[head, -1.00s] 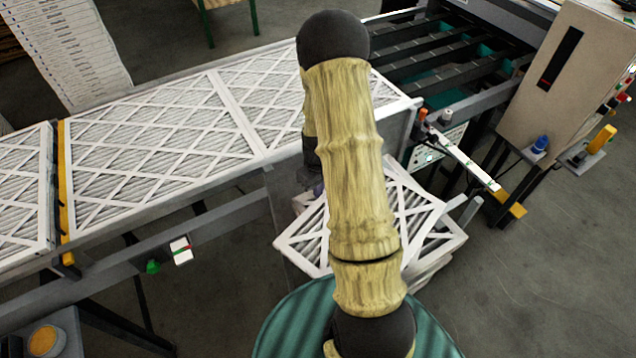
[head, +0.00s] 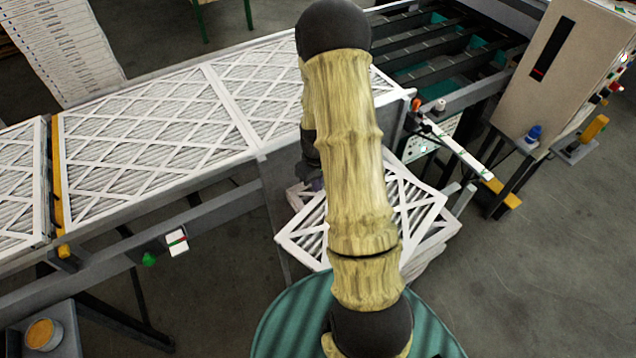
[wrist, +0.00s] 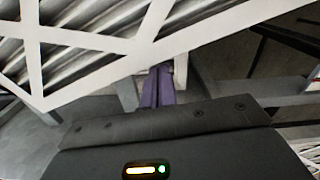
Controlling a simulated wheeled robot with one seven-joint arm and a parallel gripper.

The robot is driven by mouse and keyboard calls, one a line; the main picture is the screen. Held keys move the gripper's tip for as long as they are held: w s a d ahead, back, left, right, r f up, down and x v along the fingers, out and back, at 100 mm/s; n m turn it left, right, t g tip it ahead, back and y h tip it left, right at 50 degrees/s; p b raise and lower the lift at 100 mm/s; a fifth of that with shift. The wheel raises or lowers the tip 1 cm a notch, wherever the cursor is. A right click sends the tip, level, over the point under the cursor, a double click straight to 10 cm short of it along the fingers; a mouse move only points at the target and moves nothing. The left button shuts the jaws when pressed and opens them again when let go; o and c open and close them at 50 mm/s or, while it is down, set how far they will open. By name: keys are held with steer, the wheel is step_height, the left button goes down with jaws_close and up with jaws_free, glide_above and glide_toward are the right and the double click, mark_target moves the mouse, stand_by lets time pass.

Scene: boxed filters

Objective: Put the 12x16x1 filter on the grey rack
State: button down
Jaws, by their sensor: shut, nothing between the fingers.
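White-framed pleated filters lie in a row on the conveyor (head: 215,178), one of them the large middle filter (head: 150,135). More filters are stacked below my arm, the top one (head: 300,240) partly covered by the arm. I can read no sizes, so I cannot tell which is the 12x16x1 filter. My gripper (wrist: 158,85) is shut and empty, its purple fingers close to the white frame of a filter (wrist: 85,45) in the wrist view. Whether they touch it is unclear. In the head view my arm mostly hides the gripper. I cannot make out a grey rack for certain.
A tall stack of white items (head: 65,45) stands at the back left. A machine with dark rollers (head: 440,45) and a beige control box (head: 550,70) stand at the right. A small cup (head: 45,334) sits at the lower left. The floor at right is clear.

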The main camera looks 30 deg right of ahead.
step_height(320, 180, up, 10)
steer(key=p, duration=0.6)
steer(key=shift+d+f, duration=0.25)
steer(key=shift+d, duration=0.15)
steer(key=s+a+r+m+t+b, duration=0.2)
steer(key=s+a+r+b, duration=0.3)
steer(key=s+a+b, duration=0.5)
steer(key=s+a, duration=0.1)
steer(key=a, duration=0.3)
steer(key=shift+t, duration=0.3)
steer(key=shift+r, duration=0.1)
